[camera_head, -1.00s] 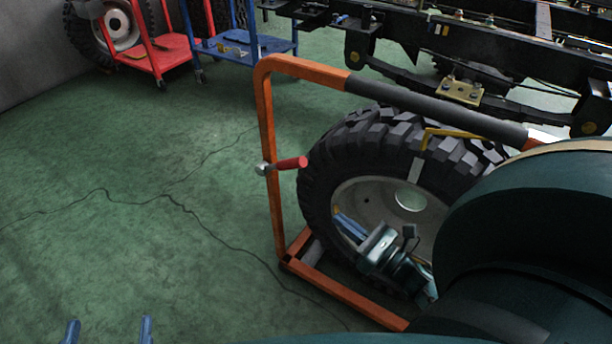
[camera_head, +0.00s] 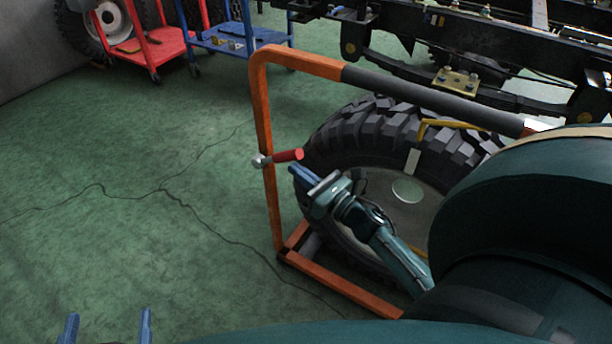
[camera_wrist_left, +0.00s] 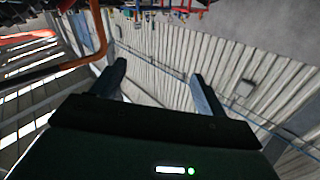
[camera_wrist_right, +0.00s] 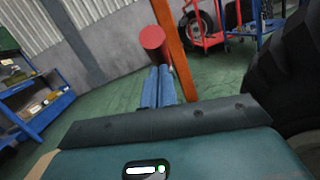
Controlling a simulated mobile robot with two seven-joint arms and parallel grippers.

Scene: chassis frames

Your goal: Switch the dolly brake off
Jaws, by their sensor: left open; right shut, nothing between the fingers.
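The orange dolly frame (camera_head: 263,110) stands around a large wheel (camera_head: 350,135) with a black tyre. The brake lever, with a red grip (camera_head: 287,155), sits on the frame's left post and points right. In the right wrist view the red grip (camera_wrist_right: 154,40) is just beyond the fingertips. My right gripper (camera_head: 294,174) is shut and empty, a little below the grip's right end in the head view. It also shows in the right wrist view (camera_wrist_right: 160,72). My left gripper (camera_head: 107,322) is open and empty at the lower left; its fingers also show in the left wrist view (camera_wrist_left: 160,78).
A red cart (camera_head: 140,45) and a blue cart (camera_head: 222,38) stand at the back left. A black truck chassis (camera_head: 440,40) is behind the wheel. The green floor (camera_head: 120,200) left of the dolly is clear.

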